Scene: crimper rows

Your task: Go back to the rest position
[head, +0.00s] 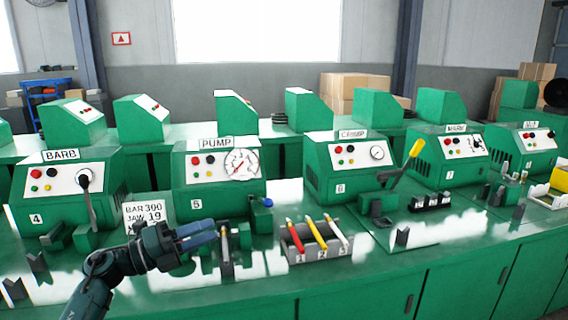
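My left gripper (217,233) comes in from the lower left, dark with blue-grey fingers pointing right. Its tips are close to a small upright holder (226,258) in front of the green PUMP machine (219,178). The fingers overlap in this view, so I cannot tell whether they are open, touch the holder or have anything between them. My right gripper is not in view.
A grey rack (316,252) holds red, yellow and white-handled tools. The BARB machine (66,188) is left, the CRIMP machine (347,165) with its yellow lever (415,150) right. Green bench (345,278) has clear front patches.

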